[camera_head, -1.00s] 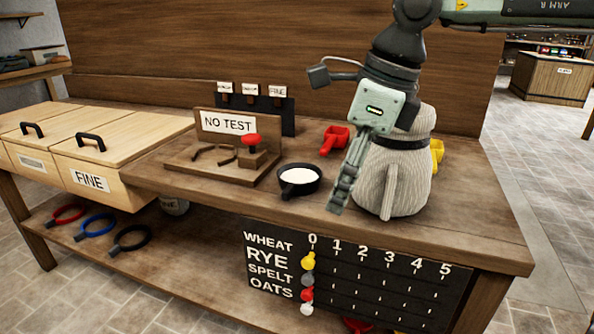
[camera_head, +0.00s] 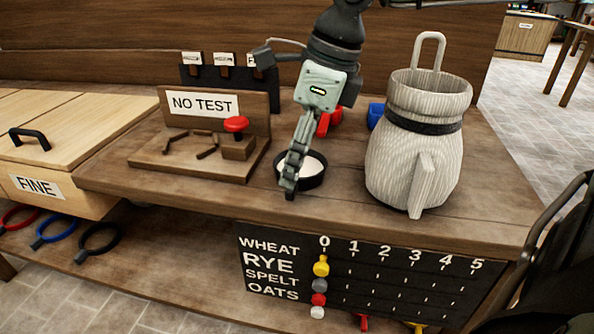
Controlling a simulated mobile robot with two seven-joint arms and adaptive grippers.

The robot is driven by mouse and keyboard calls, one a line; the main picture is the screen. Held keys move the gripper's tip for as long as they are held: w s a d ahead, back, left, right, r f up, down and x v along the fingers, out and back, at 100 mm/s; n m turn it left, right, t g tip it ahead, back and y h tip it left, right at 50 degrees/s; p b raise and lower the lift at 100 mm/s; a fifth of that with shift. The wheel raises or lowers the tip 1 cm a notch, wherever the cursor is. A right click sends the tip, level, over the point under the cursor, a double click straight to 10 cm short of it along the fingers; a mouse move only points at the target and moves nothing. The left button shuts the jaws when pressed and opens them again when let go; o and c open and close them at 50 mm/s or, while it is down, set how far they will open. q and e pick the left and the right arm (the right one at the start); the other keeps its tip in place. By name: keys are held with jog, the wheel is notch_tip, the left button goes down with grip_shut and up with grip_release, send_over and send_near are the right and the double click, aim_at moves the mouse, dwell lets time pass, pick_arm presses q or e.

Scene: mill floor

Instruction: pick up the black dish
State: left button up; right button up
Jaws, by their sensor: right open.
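The black dish (camera_head: 318,180), round and holding something white, sits on the wooden bench top. My right gripper (camera_head: 291,190) reaches down from above, with its fingers in front of the dish's left part. The fingers are seen nearly edge-on, open and with nothing visible between them. They hide part of the dish's rim and contents, and I cannot tell whether they touch it. My left gripper is not in view.
A tall pale ribbed container (camera_head: 415,160) stands close right of the dish. A NO TEST stand (camera_head: 205,104) with a red knob (camera_head: 236,124) is at left. A red scoop (camera_head: 335,118) and a blue scoop (camera_head: 375,114) lie behind. The bench's front strip is clear.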

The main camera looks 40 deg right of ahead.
aim_at(296, 185)
jog(key=f, duration=0.4)
jog(key=shift+w+d, duration=0.15)
jog(key=shift+w, duration=0.15)
jog(key=shift+w+f, duration=0.1)
jog(key=shift+f, duration=0.2)
jog(key=shift+c, duration=0.2)
jog(key=shift+r, duration=0.1)
grip_shut()
